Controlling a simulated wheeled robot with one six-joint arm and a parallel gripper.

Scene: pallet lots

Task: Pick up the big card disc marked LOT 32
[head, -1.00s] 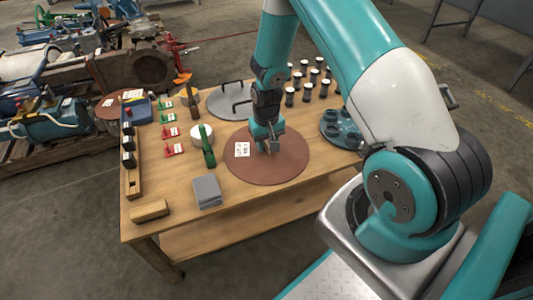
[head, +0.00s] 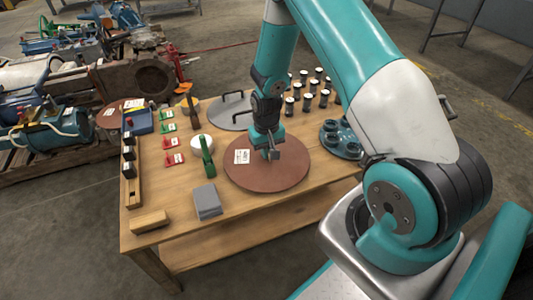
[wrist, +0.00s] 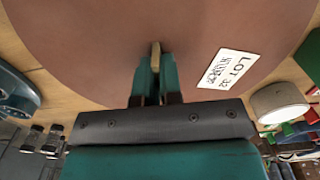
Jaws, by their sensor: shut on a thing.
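The big card disc (head: 292,178) is a flat reddish-brown round on the wooden table in the head view. Its white label (head: 242,157) reads LOT 32 in the wrist view (wrist: 227,69). My gripper (head: 272,154) points down at the disc's middle. In the wrist view, the disc (wrist: 90,40) fills the upper part and the fingers (wrist: 155,75) are closed on a small tan upright piece at its middle. I cannot tell whether the disc is clear of the tabletop.
A grey disc with handles (head: 231,112) lies behind. A blue-grey round tray (head: 341,142) with cups is close at right.

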